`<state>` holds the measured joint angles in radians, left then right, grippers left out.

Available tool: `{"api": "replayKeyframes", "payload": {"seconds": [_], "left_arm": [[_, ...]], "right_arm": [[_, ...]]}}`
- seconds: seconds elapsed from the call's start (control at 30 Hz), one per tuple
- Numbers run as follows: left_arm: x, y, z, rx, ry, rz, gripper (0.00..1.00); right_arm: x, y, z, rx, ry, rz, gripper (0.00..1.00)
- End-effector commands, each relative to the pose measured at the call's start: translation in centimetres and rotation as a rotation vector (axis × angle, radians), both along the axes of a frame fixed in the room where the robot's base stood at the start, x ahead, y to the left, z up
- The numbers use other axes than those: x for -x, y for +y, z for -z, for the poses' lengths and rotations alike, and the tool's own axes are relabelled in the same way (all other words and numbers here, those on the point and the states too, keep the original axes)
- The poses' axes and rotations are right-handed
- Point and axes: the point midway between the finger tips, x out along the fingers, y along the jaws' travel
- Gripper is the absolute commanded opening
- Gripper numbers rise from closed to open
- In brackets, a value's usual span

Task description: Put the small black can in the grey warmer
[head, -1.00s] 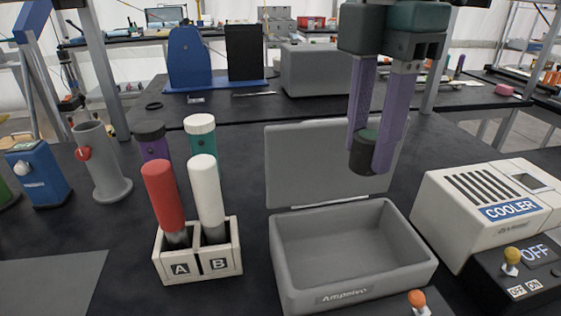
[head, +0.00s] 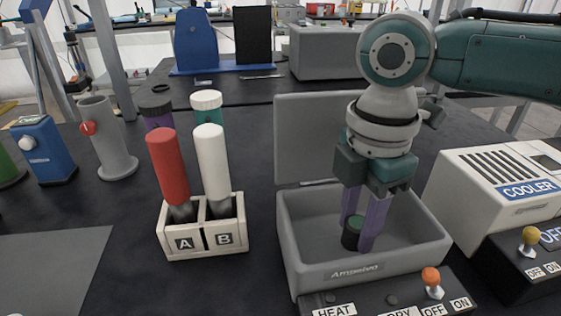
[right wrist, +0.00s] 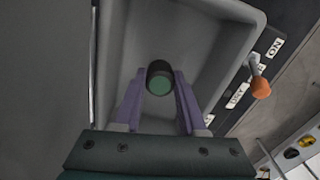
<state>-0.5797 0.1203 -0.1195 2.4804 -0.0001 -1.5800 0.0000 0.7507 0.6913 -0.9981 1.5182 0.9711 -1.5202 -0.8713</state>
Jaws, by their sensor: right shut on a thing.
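The small black can (head: 351,232) has a dark green top and sits between the purple fingers of my right gripper (head: 362,228), which is shut on it. The can and fingertips are inside the open grey warmer (head: 425,235), lowered below its rim. In the right wrist view the can (right wrist: 159,78) is between the fingertips (right wrist: 160,88), over the warmer's interior (right wrist: 200,60). Whether the can touches the warmer's floor I cannot tell. The warmer's lid (head: 310,135) stands open at the back. My left gripper is not in view.
A control panel (head: 385,298) with an orange-knobbed lever (head: 431,277) is in front of the warmer. A white cooler (head: 500,180) stands to the right. A rack (head: 203,243) marked A and B holds red and white-handled tools to the left.

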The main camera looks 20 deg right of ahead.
Motion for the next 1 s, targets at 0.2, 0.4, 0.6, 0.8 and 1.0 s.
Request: {"api": "replayKeyframes", "payload": {"seconds": [0.2,0.4,0.6,0.8,1.0], "left_arm": [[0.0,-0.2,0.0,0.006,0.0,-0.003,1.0],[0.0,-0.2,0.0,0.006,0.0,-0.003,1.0],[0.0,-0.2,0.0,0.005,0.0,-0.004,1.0],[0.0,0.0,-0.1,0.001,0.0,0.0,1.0],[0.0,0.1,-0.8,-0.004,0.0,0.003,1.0]], "right_arm": [[0.0,0.0,0.2,-0.001,0.001,0.0,0.0],[0.0,0.0,0.2,-0.001,0.0,0.0,0.58],[0.0,0.0,0.2,-0.001,0.0,0.0,0.7],[0.0,0.0,-0.1,-0.001,-0.001,0.0,0.7],[-0.1,0.0,-3.2,-0.002,-0.004,-0.001,0.7]]}}
